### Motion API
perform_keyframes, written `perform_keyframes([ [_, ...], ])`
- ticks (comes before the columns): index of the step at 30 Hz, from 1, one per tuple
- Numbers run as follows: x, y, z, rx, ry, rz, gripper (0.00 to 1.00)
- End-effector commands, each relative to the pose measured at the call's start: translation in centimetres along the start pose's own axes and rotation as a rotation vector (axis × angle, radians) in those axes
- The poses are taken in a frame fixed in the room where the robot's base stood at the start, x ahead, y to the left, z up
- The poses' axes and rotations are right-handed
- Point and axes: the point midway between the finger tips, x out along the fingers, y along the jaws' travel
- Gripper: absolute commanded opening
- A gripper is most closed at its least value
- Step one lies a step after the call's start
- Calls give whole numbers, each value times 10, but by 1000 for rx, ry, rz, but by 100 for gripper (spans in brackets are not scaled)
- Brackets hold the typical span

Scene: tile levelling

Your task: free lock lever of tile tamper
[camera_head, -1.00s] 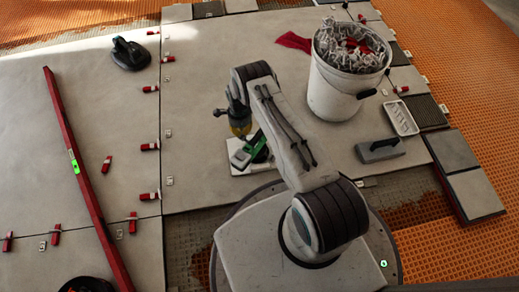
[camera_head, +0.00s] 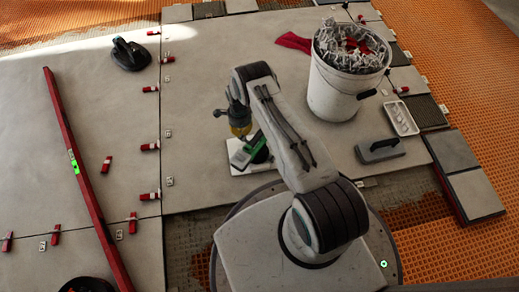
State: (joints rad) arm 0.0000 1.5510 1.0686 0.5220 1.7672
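The tile tamper (camera_head: 248,151), a green and black tool with a pale base plate (camera_head: 239,171), stands on the large grey tile just left of my arm. My arm bends over it, and its end with my gripper (camera_head: 240,131) is right at the upper side of the tamper. The fingers are too small and too covered by my arm to show whether they are open or shut. The lock lever cannot be made out. Part of the tamper's right side is hidden behind my arm.
A white bucket (camera_head: 333,97) full of clips stands at the upper right. A red level (camera_head: 84,180) crosses the left tile. A black suction cup (camera_head: 130,54) sits at the upper left. Red wedges line the joints.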

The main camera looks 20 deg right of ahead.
Motion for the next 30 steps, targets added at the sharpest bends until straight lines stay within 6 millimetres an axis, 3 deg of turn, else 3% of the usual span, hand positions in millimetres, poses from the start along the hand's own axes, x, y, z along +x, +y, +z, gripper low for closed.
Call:
perform_keyframes([
  [30, 14, 0, 0, 0, 0, 0, 0],
])
